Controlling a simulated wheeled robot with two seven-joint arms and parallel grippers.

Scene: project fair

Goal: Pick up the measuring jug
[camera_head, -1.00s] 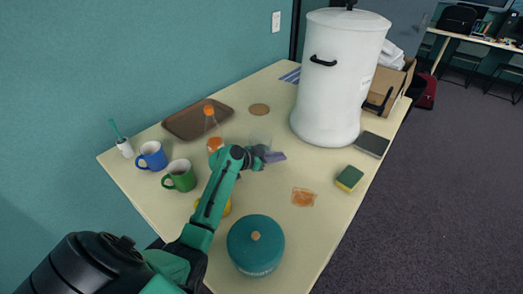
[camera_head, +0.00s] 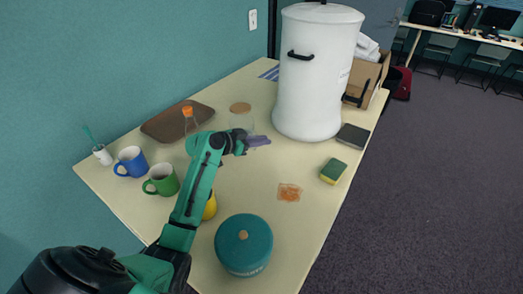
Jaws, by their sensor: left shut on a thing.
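The measuring jug (camera_head: 241,119) is clear and faint, just behind my left gripper (camera_head: 257,142) near the middle of the table. My left gripper is shut on it; the grip itself is mostly hidden by the wrist. Whether the jug's base is clear of the table is hard to tell. A round cork mat (camera_head: 240,107) shows at the jug's upper part, apparently behind it. My right gripper is not in view.
A big white urn (camera_head: 318,85) stands right of the jug. An orange-capped bottle (camera_head: 188,112), brown tray (camera_head: 165,124), blue mug (camera_head: 131,162) and green mug (camera_head: 163,180) are left.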

